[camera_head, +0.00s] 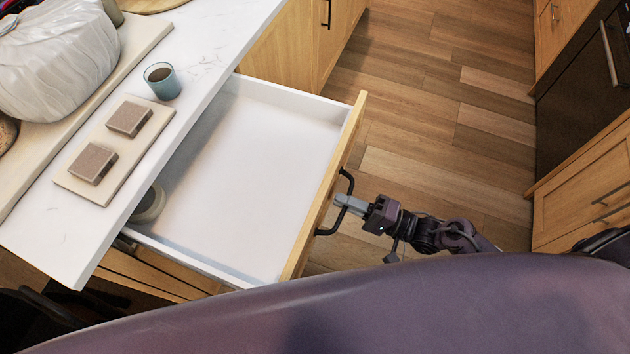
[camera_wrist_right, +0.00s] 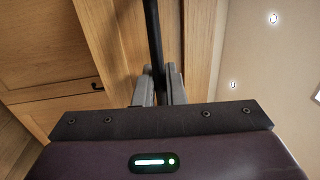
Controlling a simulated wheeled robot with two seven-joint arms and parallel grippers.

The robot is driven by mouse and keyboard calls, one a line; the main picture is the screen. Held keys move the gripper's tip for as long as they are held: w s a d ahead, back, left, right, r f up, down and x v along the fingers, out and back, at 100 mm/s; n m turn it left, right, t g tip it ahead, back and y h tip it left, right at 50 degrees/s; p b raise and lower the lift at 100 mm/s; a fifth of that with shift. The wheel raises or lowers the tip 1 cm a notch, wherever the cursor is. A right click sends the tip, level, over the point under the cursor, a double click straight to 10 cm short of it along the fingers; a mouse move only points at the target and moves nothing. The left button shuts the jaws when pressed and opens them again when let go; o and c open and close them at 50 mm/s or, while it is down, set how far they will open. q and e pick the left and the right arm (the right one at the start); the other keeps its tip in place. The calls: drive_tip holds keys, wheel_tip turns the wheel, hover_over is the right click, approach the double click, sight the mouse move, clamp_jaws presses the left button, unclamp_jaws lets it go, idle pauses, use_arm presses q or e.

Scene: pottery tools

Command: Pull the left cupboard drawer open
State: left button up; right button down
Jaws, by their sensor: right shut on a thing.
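The drawer (camera_head: 255,150) is pulled well out from under the white counter, with a white inside and a wooden front (camera_head: 325,190). A round grey object (camera_head: 150,204) lies inside it near the counter edge. My right gripper (camera_head: 345,201) is shut on the black drawer handle (camera_head: 348,182), on the outer side of the front. In the right wrist view the handle (camera_wrist_right: 153,40) runs down between the two fingers (camera_wrist_right: 158,88). My left gripper does not show in the head view.
On the counter (camera_head: 215,40) stand a blue cup (camera_head: 162,80), a board with two brown blocks (camera_head: 75,180) and a wrapped white bundle (camera_head: 60,60). Wooden floor (camera_head: 430,110) lies open beyond the drawer. Cabinets (camera_head: 585,190) stand at the right.

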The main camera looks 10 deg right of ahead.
drive_tip(key=p+v, duration=0.1)
drive_tip(key=v, duration=0.6)
drive_tip(key=shift+s+d+r, duration=0.15)
drive_tip(key=shift+d+r, duration=0.05)
drive_tip(key=shift+r, duration=0.1)
drive_tip(key=c, duration=1.6)
unclamp_jaws()
drive_tip(key=shift+c, duration=0.2)
drive_tip(key=r+b+v, duration=0.1)
drive_tip(key=v, duration=0.6)
drive_tip(key=shift+s+d+f, duration=0.15)
drive_tip(key=shift+d+f, duration=0.25)
drive_tip(key=shift+f, duration=0.1)
